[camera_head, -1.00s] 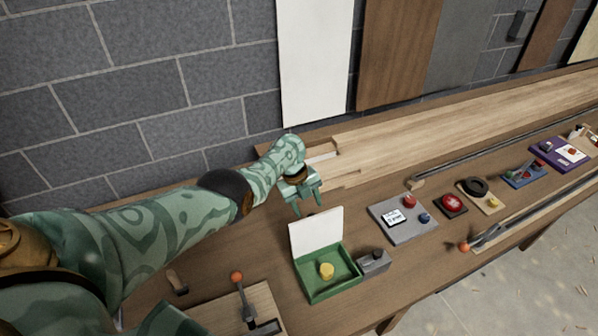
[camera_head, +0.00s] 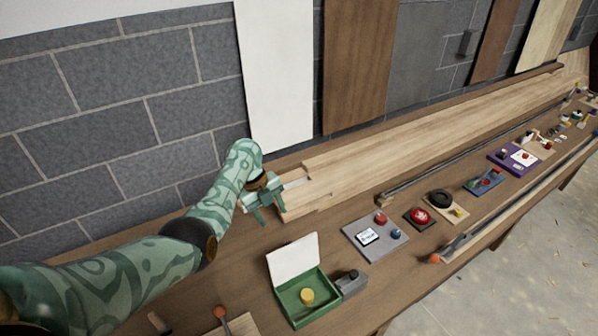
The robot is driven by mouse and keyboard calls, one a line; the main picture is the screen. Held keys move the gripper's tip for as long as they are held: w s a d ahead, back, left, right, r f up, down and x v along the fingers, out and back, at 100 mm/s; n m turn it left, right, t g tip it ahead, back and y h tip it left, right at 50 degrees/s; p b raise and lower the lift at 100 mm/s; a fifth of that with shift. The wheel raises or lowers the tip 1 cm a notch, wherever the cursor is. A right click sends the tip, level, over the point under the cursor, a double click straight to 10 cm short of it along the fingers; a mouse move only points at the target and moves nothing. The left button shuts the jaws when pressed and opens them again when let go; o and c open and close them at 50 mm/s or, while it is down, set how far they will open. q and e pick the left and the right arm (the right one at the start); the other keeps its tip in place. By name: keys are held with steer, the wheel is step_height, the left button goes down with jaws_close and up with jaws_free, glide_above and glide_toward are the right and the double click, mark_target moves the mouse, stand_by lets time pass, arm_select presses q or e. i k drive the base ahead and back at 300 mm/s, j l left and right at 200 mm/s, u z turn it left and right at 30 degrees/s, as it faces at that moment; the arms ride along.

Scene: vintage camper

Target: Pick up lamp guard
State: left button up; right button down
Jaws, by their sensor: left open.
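My left gripper (camera_head: 271,216) is open and empty. It hangs over the back of the wooden workbench (camera_head: 215,272), at the near end of the long pale boards and behind the green box. I cannot pick out for certain which thing is the lamp guard. My right gripper is not in view.
A green box (camera_head: 318,317) with a raised white lid and yellow knob stands near the front, beside a small grey block (camera_head: 350,284). Right of it are a grey panel (camera_head: 376,249), a red button (camera_head: 419,216) and a black ring (camera_head: 440,198). Long pale boards (camera_head: 400,148) lie behind.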

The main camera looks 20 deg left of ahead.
mark_target(306, 294)
steer(key=k+l, duration=1.1)
steer(key=k, duration=0.2)
